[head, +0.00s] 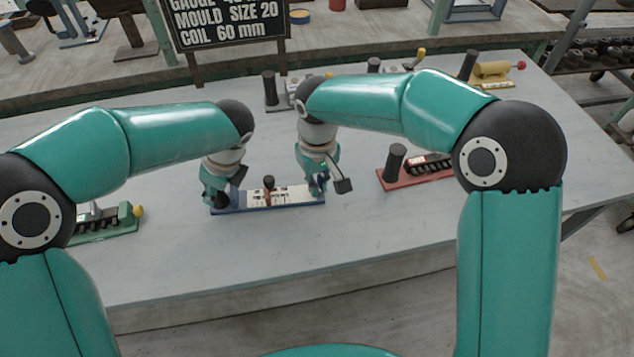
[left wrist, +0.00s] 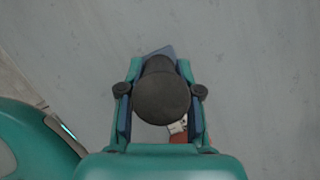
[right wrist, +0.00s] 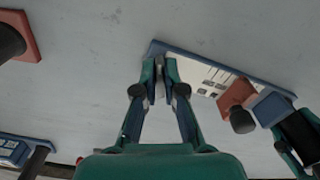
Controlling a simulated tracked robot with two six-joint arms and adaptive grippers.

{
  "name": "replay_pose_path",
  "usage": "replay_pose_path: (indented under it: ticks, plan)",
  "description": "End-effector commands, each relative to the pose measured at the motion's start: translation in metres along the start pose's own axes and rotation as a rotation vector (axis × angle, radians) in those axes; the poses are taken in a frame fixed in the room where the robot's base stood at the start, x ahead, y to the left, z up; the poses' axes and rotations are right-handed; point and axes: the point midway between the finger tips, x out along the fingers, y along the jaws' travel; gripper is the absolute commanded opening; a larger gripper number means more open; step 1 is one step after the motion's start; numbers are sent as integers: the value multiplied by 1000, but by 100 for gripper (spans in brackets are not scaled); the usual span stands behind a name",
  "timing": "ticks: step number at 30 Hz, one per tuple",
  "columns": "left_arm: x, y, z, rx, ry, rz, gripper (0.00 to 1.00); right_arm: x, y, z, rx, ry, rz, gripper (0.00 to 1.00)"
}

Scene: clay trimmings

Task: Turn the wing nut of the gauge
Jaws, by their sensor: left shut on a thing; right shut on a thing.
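The gauge (head: 248,199) is a blue bar with a white scale plate, lying on the grey table; it also shows in the right wrist view (right wrist: 205,76). A red slider with a dark knob (head: 269,184) stands near its middle, also in the right wrist view (right wrist: 238,95). My left gripper (head: 218,194) is shut on the black upright handle (left wrist: 162,95) at the gauge's left end. My right gripper (head: 318,186) is at the right end, its fingertips (right wrist: 160,74) closed on a small part there. The fingers mostly hide that part, presumably the wing nut.
A red-based device (head: 415,178) with a black handle stands to the right, and a green one (head: 112,222) to the left. More devices, one with a yellow cylinder (head: 490,71), stand at the back. A black sign (head: 225,25) reads mould size 20, coil 60 mm. The front table is clear.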

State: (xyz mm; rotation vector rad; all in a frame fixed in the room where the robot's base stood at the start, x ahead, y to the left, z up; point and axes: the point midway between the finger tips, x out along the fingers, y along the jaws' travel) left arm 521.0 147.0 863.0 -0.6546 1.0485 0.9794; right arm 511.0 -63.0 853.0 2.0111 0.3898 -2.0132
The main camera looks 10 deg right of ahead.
Motion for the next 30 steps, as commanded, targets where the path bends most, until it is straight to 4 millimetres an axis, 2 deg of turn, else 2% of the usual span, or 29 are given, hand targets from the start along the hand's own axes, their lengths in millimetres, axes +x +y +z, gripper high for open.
replay_pose_path:
  ticks: [30]
  plan:
    - [0,0,1,1,-2,2,0,-1,9,-4,-929,0,2,0]
